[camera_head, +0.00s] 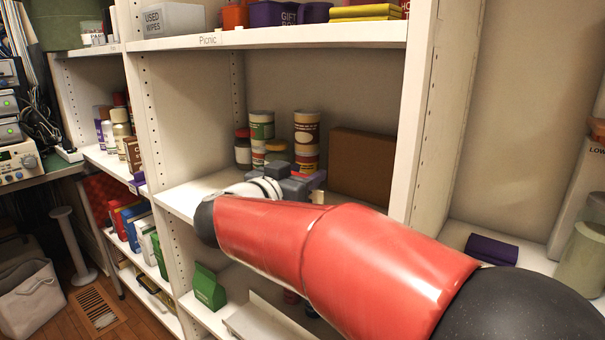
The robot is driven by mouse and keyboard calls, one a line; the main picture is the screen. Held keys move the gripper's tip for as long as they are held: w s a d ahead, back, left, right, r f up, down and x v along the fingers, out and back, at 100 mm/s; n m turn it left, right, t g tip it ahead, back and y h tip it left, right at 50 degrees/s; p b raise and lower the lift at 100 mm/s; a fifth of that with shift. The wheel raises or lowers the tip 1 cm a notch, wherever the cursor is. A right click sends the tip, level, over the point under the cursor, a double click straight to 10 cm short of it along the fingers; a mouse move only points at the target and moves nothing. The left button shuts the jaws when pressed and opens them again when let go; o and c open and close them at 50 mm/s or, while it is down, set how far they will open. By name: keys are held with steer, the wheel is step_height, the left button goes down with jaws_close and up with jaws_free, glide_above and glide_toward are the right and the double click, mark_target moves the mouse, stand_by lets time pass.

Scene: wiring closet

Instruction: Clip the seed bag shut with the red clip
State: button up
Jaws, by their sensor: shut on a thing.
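My gripper (312,184) is at the middle shelf, in front of several cans and jars. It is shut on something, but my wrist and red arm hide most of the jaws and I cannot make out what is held. A small cream-coloured piece (318,197) shows at the jaws; I cannot tell what it is. A green bag with a folded, peaked top (209,287) stands upright on the lower shelf, left of my arm; I cannot tell whether it is the seed bag. I cannot make out a red clip anywhere in this view.
Stacked cans (306,138) and a red-lidded jar (242,149) stand at the back of the middle shelf (183,197). A brown box (363,164) leans right of them. A white upright (424,110) bounds the bay on the right. A purple bundle (491,249) lies beyond it.

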steer(key=o, duration=1)
steer(key=shift+o, duration=0.2)
steer(key=v, duration=0.7)
steer(key=shift+s+a, duration=0.3)
